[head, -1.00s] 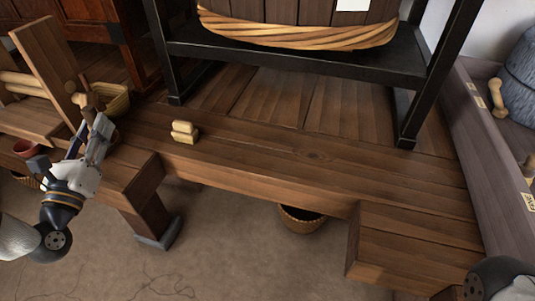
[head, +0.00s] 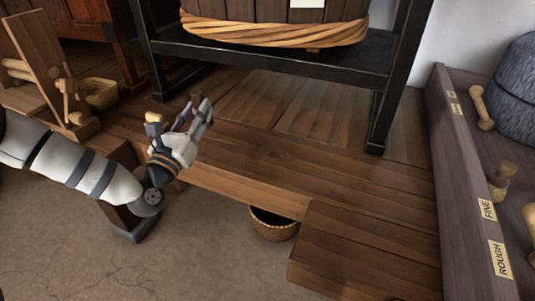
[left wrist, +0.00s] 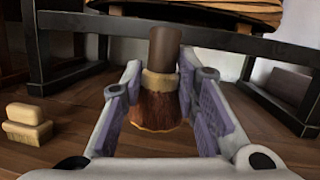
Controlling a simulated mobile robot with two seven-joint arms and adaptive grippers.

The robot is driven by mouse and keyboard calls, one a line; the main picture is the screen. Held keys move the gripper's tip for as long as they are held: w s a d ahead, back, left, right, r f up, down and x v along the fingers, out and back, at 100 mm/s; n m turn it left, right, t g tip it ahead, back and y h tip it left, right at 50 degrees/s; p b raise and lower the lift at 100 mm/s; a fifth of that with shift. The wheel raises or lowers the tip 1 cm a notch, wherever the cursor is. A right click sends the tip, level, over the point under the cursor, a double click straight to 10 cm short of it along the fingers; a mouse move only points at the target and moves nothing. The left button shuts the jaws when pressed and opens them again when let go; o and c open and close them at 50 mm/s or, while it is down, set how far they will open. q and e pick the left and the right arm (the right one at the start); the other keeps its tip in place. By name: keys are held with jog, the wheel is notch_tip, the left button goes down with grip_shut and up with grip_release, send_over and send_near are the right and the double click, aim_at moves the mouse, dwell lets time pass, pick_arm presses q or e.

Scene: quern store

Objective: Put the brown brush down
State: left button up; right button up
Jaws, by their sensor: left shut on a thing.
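My left gripper (head: 199,112) is in the middle left of the head view, above the wooden bench (head: 330,175). It is shut on the brown brush (head: 194,103), which is mostly hidden by the fingers there. In the left wrist view the brush (left wrist: 157,107) stands upright between the fingers, dark handle up, pale collar in the middle and reddish-brown bristles down. I cannot tell whether the bristles touch the boards. My right gripper is not in view.
A black stand (head: 280,55) holds a large tub behind. A basket (head: 273,224) sits below the bench edge. A labelled tray (head: 462,180) stands right. Bench boards right of the gripper are clear.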

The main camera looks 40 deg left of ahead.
pick_arm(q)
jog(key=w+d+f+b, duration=0.1)
jog(key=w+d+f, duration=0.1)
jog(key=w+d+f+b, duration=0.1)
jog(key=w+f+b, duration=0.1)
jog(key=f, duration=0.1)
jog(key=w+d+f+b, duration=0.1)
jog(key=w+d+f, duration=0.1)
jog(key=w, duration=0.1)
jog(key=shift+d+f+b, duration=0.35)
jog(key=shift+b, duration=0.05)
jog(key=f, duration=0.1)
jog(key=f+b, duration=0.2)
jog(key=f, duration=0.1)
jog(key=shift+w+d, duration=0.3)
jog(key=shift+d, duration=0.05)
jog(key=shift+r, duration=0.2)
jog(key=shift+f, duration=0.15)
jog(key=o, duration=1)
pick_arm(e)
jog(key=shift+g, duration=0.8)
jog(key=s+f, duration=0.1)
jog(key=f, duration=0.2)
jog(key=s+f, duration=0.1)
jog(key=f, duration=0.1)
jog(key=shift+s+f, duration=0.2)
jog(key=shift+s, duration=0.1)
